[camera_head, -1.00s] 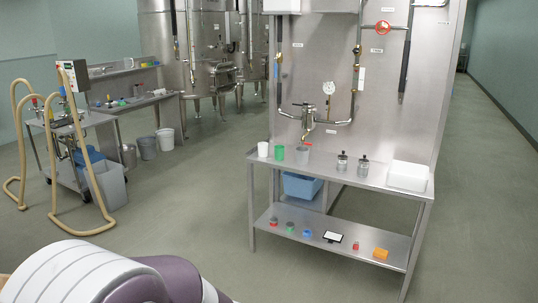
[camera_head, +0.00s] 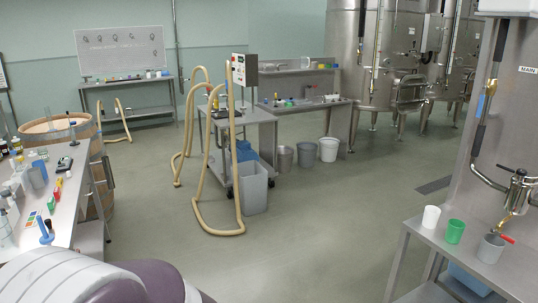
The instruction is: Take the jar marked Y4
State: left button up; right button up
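I cannot make out a jar marked Y4 in the head view; no label is readable at this size. Small jars and bottles (camera_head: 16,145) stand on the left bench (camera_head: 78,195), among clear vessels and small coloured items. Other small containers (camera_head: 285,102) stand on the back steel table, too small to tell apart. Neither of my grippers is in view. Only a white and purple part of my own body shows at the bottom left.
A wooden barrel (camera_head: 100,185) stands behind the left bench. A hose cart (camera_head: 240,130) with looping hoses and a grey bin (camera_head: 252,190) stands mid-floor. White, green (camera_head: 455,231) and grey cups are on the right steel table (camera_head: 420,228).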

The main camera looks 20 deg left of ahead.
aim_at(43, 152)
jog(key=i+j+u, duration=0.15)
jog(key=i, duration=0.35)
jog(key=i+u, duration=0.2)
jog(key=i, duration=0.35)
jog(key=i+u, duration=0.15)
jog(key=i, duration=0.35)
jog(key=i+u, duration=0.2)
jog(key=i, duration=0.35)
jog(key=i+l+u, duration=0.15)
jog(key=i, duration=0.35)
jog(key=i+l+u, duration=0.15)
jog(key=i, duration=0.35)
jog(key=i+j+u, duration=0.35)
jog(key=i+u, duration=0.15)
jog(key=i, duration=0.2)
jog(key=i+u, duration=0.45)
jog(key=i, duration=0.25)
jog(key=i+l+u, duration=0.15)
jog(key=i+u, duration=0.35)
jog(key=i, duration=0.2)
jog(key=i+j, duration=0.25)
jog(key=i, duration=0.15)
jog(key=i+j, duration=0.25)
jog(key=i, duration=0.15)
jog(key=i+j, duration=0.25)
jog(key=i, duration=0.15)
